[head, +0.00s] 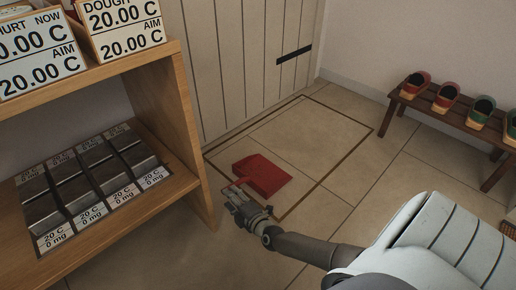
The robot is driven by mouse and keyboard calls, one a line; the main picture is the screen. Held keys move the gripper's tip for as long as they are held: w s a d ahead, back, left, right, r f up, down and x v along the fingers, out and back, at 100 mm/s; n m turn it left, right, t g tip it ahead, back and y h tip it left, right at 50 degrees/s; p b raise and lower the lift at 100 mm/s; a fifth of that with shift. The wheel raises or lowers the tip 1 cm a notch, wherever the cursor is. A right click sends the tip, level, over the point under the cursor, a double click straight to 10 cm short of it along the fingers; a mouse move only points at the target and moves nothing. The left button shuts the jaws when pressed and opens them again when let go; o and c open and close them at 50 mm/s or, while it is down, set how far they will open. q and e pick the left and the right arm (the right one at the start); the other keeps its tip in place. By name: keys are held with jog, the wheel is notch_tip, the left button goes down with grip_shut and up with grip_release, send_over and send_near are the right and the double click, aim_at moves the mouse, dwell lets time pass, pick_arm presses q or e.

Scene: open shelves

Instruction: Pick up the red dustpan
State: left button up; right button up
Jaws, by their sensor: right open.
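The red dustpan (263,174) lies on the tiled floor inside a brown-outlined rectangle, in the middle of the head view. Its thin handle points down-left toward my right gripper. My right gripper (237,194) is open at the handle end of the dustpan. It overlaps the handle in the picture, and I cannot tell whether the fingers are around it or above it. My left gripper is not in view.
A wooden shelf (186,130) stands at the left, holding dark metal blocks (90,172) and label signs (122,22). A low bench (440,111) with several shoes is at the right. A panelled door (240,60) stands behind. Floor right of the dustpan is clear.

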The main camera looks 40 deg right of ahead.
jog(key=b+x, duration=0.4)
jog(key=shift+w+d+f+b, duration=0.2)
jog(key=shift+w+b, duration=0.1)
jog(key=shift+w, duration=0.1)
jog(key=shift+w+r, duration=0.1)
jog(key=shift+w, duration=0.15)
grip_shut()
